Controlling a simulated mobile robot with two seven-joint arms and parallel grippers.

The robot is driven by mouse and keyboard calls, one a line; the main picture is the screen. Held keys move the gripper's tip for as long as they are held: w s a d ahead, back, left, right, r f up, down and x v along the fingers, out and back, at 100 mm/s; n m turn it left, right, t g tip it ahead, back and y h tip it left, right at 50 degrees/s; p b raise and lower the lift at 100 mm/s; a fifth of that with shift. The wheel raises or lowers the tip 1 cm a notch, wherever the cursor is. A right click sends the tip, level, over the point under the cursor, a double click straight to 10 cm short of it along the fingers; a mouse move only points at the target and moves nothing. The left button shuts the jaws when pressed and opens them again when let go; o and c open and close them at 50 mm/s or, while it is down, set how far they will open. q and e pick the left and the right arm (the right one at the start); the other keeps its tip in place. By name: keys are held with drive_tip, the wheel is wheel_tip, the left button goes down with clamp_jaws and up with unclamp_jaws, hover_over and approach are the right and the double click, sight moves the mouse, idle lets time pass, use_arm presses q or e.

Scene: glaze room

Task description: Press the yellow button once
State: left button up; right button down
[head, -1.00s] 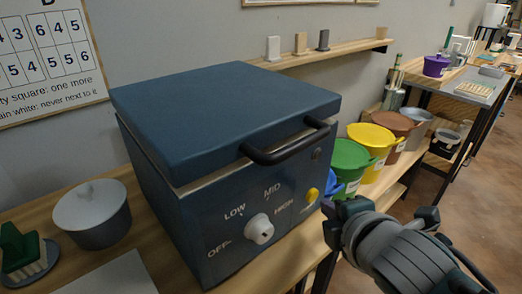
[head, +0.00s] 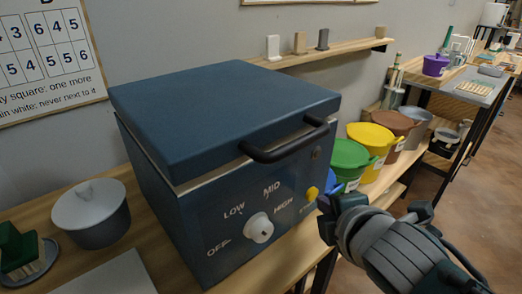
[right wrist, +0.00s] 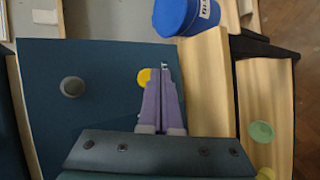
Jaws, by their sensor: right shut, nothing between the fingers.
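The yellow button (head: 312,194) is a small round button on the right side of the blue kiln's (head: 220,215) front panel, right of the white dial knob (head: 260,228). My right gripper (head: 323,204) is shut and empty, with its tips close to the button at its lower right. In the right wrist view the button (right wrist: 143,76) shows just left of the shut fingertips (right wrist: 162,72), which partly cover it. I cannot tell whether they touch. My left gripper is not in view.
The kiln lid's dark handle (head: 285,147) juts out above the panel. Green (head: 347,160), yellow (head: 369,142) and other buckets stand right of the kiln. A lidded grey pot (head: 91,218) stands left on the wooden bench. Open floor lies to the right.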

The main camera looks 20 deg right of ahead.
drive_tip(key=shift+w+a, duration=0.15)
drive_tip(key=shift+w, duration=0.3)
idle(0.6)
drive_tip(key=shift+s, duration=0.1)
drive_tip(key=shift+s+d+p, duration=0.3)
drive_tip(key=shift+s, duration=0.45)
drive_tip(key=shift+s+d, duration=0.1)
drive_tip(key=shift+s, duration=0.1)
drive_tip(key=s, duration=0.1)
drive_tip(key=s+d+p, duration=0.1)
drive_tip(key=s+p, duration=0.1)
drive_tip(key=s, duration=0.1)
drive_tip(key=shift+s+d, duration=0.1)
drive_tip(key=shift+d, duration=0.3)
idle(0.5)
